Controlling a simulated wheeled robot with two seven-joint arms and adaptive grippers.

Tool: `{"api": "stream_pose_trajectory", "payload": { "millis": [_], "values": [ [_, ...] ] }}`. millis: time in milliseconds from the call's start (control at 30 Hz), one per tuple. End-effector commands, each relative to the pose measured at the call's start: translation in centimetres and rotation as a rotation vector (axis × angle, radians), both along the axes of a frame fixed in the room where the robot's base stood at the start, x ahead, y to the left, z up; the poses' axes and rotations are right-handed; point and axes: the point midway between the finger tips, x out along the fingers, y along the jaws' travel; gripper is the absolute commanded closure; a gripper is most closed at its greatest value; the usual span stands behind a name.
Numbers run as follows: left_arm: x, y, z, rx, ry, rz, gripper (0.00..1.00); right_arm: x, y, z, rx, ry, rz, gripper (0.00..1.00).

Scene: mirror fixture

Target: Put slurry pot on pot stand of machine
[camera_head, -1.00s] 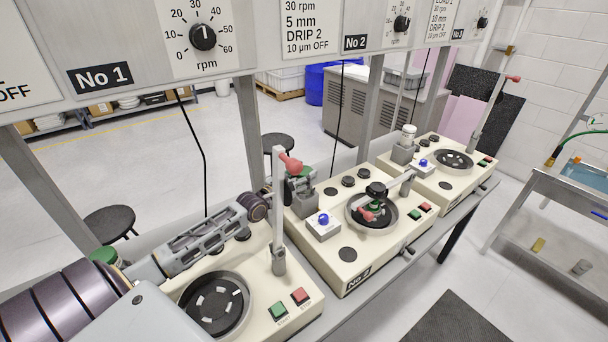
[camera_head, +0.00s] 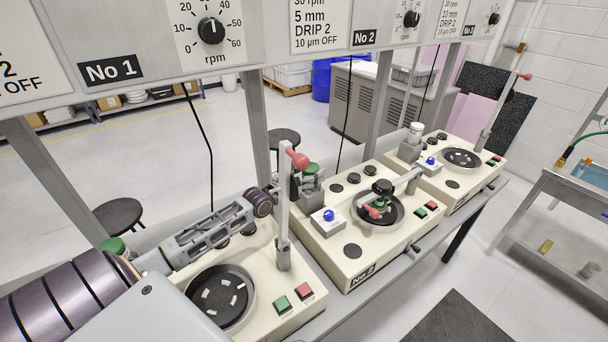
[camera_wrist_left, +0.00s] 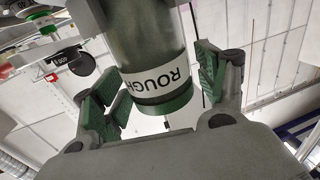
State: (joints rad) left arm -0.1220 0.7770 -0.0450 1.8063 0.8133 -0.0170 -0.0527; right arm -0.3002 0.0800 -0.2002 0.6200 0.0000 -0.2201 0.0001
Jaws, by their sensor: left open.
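A slurry pot (camera_head: 312,168) with a green lid is at the grey pot stand (camera_head: 312,198) on the back of machine No 2 (camera_head: 340,250). In the left wrist view the dark green pot (camera_wrist_left: 148,35), with a white label reading ROUGH, lies between the fingers. My left gripper (camera_head: 304,183) is at this pot, partly hidden behind the post with the red handle. The left wrist view shows my gripper (camera_wrist_left: 160,90) open, its green pads on either side of the pot. Whether the pot's base rests on the stand is hidden. My right gripper is out of view.
Machine No 1 (camera_head: 262,300) stands in front, its upright post (camera_head: 284,215) close to my gripper. Another green lid (camera_head: 112,246) shows behind my left arm. A dark stool (camera_head: 118,217) is behind the bench.

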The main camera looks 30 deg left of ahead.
Motion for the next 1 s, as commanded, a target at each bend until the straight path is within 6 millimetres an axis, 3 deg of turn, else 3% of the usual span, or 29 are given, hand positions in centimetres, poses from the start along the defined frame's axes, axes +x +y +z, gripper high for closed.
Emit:
{"api": "stream_pose_trajectory", "payload": {
  "millis": [333,1000],
  "values": [
    [-0.9,0.2,0.1,0.0,0.001,0.0,0.27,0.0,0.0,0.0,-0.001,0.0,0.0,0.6],
    [-4.9,1.0,0.1,-0.001,0.001,0.001,0.27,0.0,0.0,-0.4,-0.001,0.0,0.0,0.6]
  ]
}}
